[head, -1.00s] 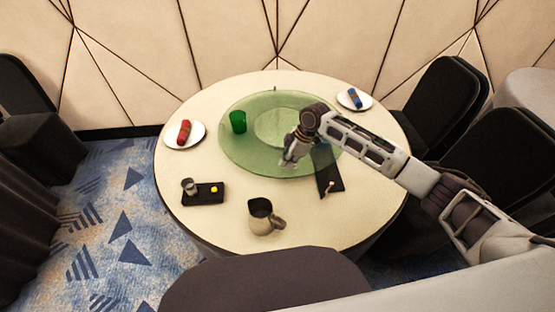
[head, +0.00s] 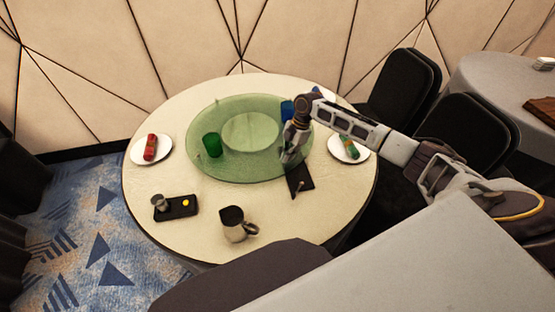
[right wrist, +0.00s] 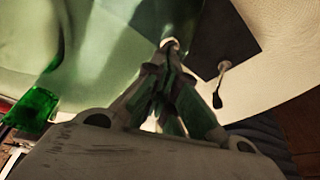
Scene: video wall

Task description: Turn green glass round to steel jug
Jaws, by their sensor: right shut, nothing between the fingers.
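The green glass (head: 212,144) stands upright on the left front part of the round green glass turntable (head: 235,172). The steel jug (head: 237,224) stands on the table in front of the turntable, its handle to the right. My right gripper (head: 287,157) is shut and empty at the turntable's right front edge, well to the right of the green glass. In the right wrist view its fingers (right wrist: 167,50) meet over the turntable rim; whether they touch it I cannot tell. A green glass shape (right wrist: 32,108) shows at the left there. My left gripper is out of view.
A blue glass (head: 287,110) stands on the turntable behind my right gripper. A dark mat (head: 299,182) with a small utensil lies by the right front rim. A black tray (head: 178,207) holds a small cup. Plates with coloured napkins sit around the table; chairs stand close.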

